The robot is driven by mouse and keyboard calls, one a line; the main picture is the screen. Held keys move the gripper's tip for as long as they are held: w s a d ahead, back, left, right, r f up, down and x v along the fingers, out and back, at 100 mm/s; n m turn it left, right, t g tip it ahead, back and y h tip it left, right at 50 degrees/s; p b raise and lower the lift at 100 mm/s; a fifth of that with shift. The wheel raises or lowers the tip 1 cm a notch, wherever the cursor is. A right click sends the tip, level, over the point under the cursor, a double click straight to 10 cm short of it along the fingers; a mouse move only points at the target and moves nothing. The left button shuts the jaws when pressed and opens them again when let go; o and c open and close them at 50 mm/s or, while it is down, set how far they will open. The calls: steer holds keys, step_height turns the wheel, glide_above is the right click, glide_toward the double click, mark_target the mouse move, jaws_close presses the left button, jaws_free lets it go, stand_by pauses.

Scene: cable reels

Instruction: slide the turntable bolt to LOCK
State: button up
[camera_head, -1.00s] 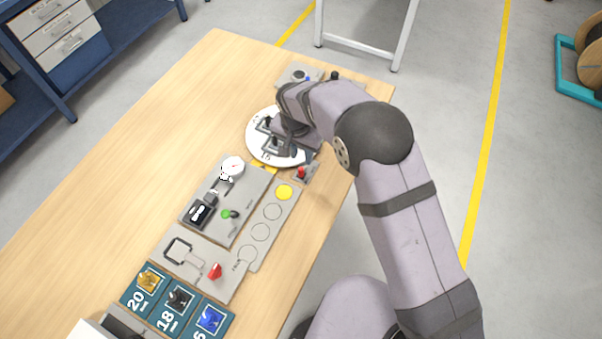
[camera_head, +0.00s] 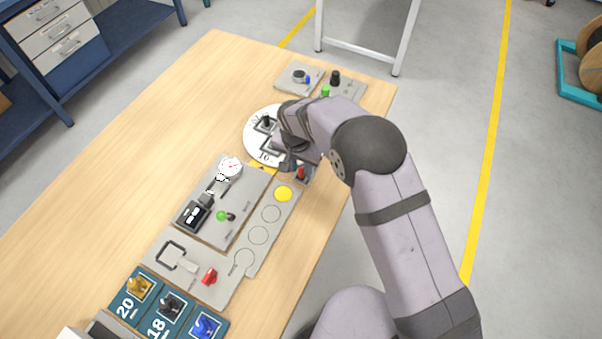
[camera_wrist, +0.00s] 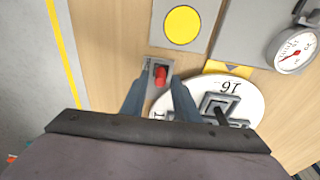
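The turntable (camera_head: 256,137) is a white disc with numbers and grey square fixtures on it; my arm covers its right side. The bolt (camera_head: 301,173) is a small red knob on a grey plate beside the turntable's near edge. In the wrist view the red bolt knob (camera_wrist: 160,75) sits on its plate (camera_wrist: 151,68), between and just beyond my fingertips. My gripper (camera_wrist: 158,88) is open, its two fingers apart on either side of the plate. Contact with the knob cannot be told. The turntable also shows in the wrist view (camera_wrist: 250,95), beside the right finger.
A panel with a dial gauge (camera_head: 231,167) and a strip with a yellow disc (camera_head: 284,194) lie close to the bolt. A box with green and black buttons (camera_head: 345,88) stands at the table's far end. The table's left part is clear.

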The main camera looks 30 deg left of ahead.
jaws_close()
steer(key=shift+w+f+b, duration=0.1)
steer(key=shift+w+b, duration=0.35)
steer(key=shift+w, duration=0.9)
steer(key=shift+o, duration=0.4)
jaws_free()
step_height(320, 180, up, 7)
steer(key=p, duration=0.4)
